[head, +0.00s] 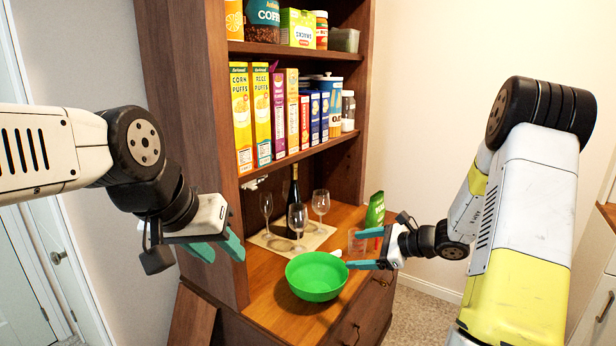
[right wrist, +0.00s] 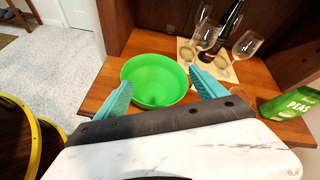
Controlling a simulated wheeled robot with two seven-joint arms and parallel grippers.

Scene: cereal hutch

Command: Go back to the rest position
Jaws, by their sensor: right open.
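My left gripper (head: 217,247) hangs in the air in front of the hutch's left side, with its teal fingers apart and nothing between them. My right gripper (head: 357,249) is open and empty at the right of the hutch counter, beside the green bowl (head: 316,277). In the right wrist view, the right gripper's fingers (right wrist: 160,80) stand wide apart, with the green bowl (right wrist: 155,80) beyond and between them. The bowl sits upright on the counter and looks empty. I cannot tell whether the right fingers touch it.
The wooden hutch (head: 190,60) has shelves of cereal boxes (head: 242,115) and jars. Wine glasses (head: 298,218) and a dark bottle (head: 293,195) stand on a mat (head: 262,240). A green peas bag (head: 375,210) and a clear tumbler (head: 356,242) are near the right gripper.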

